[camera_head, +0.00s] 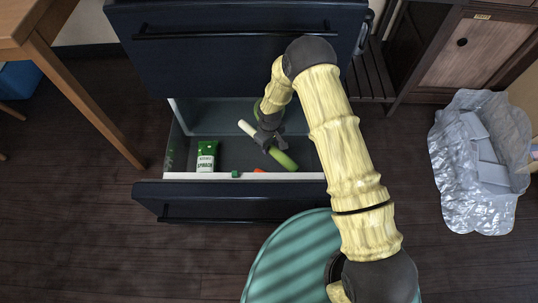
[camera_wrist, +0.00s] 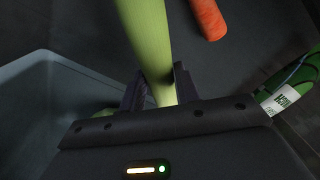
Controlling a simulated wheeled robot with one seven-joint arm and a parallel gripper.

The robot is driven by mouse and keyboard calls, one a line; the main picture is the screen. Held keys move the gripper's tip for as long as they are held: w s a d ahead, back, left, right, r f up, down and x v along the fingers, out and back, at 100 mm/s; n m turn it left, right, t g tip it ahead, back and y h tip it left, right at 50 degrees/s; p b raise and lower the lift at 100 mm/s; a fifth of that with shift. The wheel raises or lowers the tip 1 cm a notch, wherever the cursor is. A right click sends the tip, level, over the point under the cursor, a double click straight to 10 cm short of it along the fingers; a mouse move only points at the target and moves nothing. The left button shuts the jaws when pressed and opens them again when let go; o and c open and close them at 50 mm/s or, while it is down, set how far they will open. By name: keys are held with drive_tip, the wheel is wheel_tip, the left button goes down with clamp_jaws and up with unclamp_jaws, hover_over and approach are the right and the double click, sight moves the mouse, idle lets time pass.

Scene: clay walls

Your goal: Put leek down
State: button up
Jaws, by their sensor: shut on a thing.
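The leek (camera_head: 282,158) is long, with a white end and a green end. It is gripped near its middle and slants across my gripper (camera_head: 268,138) in the head view. My gripper is shut on it, inside or just above the open bottom drawer (camera_head: 180,150) of the dark cabinet. In the wrist view the leek (camera_wrist: 148,40) runs up from between the two fingers (camera_wrist: 160,88). I cannot tell whether the leek touches the drawer floor.
The drawer holds a green spinach packet (camera_head: 207,156), a small green item (camera_head: 235,174) and an orange item (camera_wrist: 208,18), perhaps a carrot. A wooden table (camera_head: 80,90) stands at left. A silvery crumpled bag (camera_head: 478,160) lies at right. The drawer's middle floor has free room.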

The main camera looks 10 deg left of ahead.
sight(269, 156)
drive_tip(key=shift+f, duration=0.55)
drive_tip(key=shift+f, duration=0.1)
wheel_tip(269, 156, down, 4)
drive_tip(key=b, duration=0.3)
drive_tip(key=shift+a+f, duration=0.1)
drive_tip(key=shift+f, duration=0.15)
drive_tip(key=shift+f, duration=0.1)
drive_tip(key=o, duration=1.2)
drive_tip(key=shift+c, duration=0.2)
wheel_tip(269, 156, up, 12)
drive_tip(key=p, duration=0.6)
drive_tip(key=shift+w, duration=0.1)
